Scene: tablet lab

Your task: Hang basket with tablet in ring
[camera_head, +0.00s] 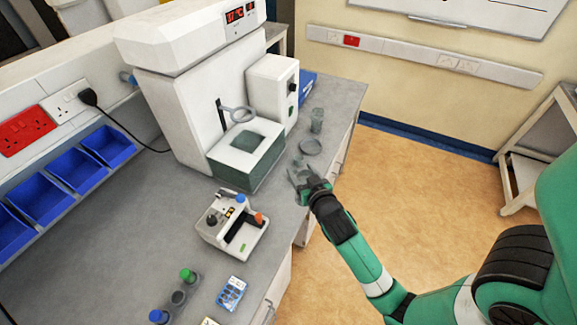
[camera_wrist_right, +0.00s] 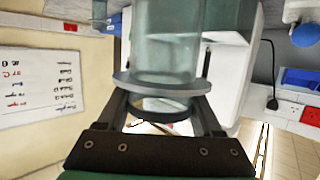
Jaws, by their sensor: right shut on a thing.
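The ring (camera_head: 238,114) sticks out from a dark upright rod above the square glass-walled bath (camera_head: 270,168) of the white machine. My right gripper (camera_head: 303,178) is at the bench's right edge, in front of and to the right of the bath. It is shut on a clear cylindrical basket with a grey collar (camera_wrist_right: 160,86); the collar sits between the fingers (camera_wrist_right: 163,100) in the right wrist view. The basket is small and faint in the head view. I cannot make out a tablet inside it. My left gripper is not in view.
A clear glass (camera_head: 317,121) and a round dish (camera_head: 310,146) stand on the bench behind my right gripper. A small white device (camera_head: 231,222) stands in front of the bath. Bottles and a blue-and-white pack (camera_head: 231,293) are nearer. Blue bins (camera_head: 77,171) line the left.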

